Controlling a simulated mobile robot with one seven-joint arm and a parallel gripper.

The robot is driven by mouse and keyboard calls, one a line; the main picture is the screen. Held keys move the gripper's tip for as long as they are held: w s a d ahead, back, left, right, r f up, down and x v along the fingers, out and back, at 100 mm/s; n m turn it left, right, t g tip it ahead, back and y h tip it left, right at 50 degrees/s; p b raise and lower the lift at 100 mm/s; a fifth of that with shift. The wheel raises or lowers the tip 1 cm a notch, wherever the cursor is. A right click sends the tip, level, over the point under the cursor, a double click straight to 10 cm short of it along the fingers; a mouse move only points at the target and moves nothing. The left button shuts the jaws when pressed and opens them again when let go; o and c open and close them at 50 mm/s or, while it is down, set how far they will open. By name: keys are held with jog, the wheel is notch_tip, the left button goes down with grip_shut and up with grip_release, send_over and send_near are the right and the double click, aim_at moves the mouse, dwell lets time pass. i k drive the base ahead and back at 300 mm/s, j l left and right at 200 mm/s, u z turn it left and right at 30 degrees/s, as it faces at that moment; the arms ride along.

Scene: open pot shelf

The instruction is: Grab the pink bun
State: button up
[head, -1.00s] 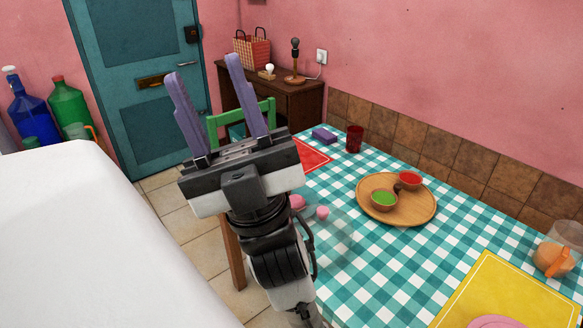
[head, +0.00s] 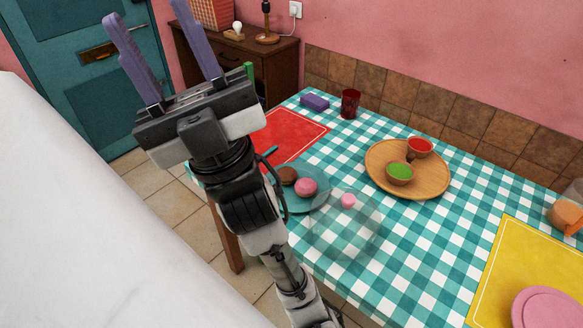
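The pink bun (head: 305,187) sits on a teal plate (head: 298,204) near the left part of the table, beside a brown bun (head: 287,175). A clear glass dome or bowl (head: 345,232) with a pink knob (head: 348,200) is just to the right of the plate; in the picture its edge comes close to the pink bun. My gripper (head: 155,45) is raised at the upper left, its two purple fingers spread apart with nothing between them. It is well away from the bun, and my wrist partly hides the plate's left side.
A red mat (head: 290,134), purple block (head: 314,102) and dark red cup (head: 350,104) are at the back. A yellow mat (head: 520,260) lies at right. A white surface (head: 60,200) is at left.

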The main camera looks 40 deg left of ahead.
aim_at(305, 188)
jog(key=j, duration=1.85)
